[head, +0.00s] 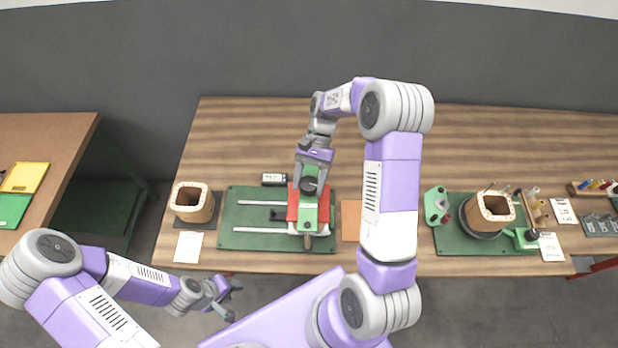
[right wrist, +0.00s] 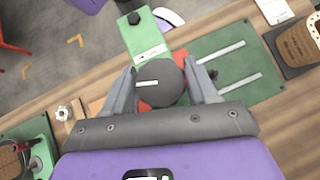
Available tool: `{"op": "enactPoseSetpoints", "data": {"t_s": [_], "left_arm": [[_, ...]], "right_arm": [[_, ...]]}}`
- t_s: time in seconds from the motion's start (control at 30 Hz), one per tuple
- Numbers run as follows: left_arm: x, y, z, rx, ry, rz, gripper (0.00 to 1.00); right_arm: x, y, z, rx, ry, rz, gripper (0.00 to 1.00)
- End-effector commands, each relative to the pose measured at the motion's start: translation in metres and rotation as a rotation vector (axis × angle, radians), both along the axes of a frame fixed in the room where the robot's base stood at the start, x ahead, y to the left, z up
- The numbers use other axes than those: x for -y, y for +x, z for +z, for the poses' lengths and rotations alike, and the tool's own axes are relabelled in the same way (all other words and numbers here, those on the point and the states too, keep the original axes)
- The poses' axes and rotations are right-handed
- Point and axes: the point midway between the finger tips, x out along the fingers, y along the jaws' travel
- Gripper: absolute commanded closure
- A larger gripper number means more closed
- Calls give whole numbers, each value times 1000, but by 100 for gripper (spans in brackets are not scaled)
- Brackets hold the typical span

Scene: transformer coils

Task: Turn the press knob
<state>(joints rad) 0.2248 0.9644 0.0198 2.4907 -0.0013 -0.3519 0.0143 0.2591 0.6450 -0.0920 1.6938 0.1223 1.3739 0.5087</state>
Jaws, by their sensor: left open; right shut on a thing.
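The press knob (right wrist: 158,84) is a dark round knob with a white mark, on top of the green and red press. In the head view the knob (head: 309,185) sits on the green press arm (head: 309,212) above the red part (head: 293,205). My right gripper (right wrist: 162,86) has its two fingers on either side of the knob and is shut on it; it also shows in the head view (head: 311,178). My left gripper (head: 227,300) is open and empty, low in front of the table edge.
The press stands on a green base plate (head: 250,207) with two pale rails. A wound coil (head: 187,203) stands left of it. Another coil (head: 490,212) stands on a green plate at right, beside small tools. A side table (head: 60,130) is at far left.

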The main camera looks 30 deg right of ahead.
Motion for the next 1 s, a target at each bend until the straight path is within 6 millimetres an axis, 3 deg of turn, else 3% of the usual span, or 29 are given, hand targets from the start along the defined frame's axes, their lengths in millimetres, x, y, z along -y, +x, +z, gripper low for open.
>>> {"op": "enactPoseSetpoints", "data": {"t_s": [1.0], "left_arm": [[0, 0, 19, 0, 0, 0, 57]], "right_arm": [[-1, -2, 0, -8, 4, 969, 73]]}}
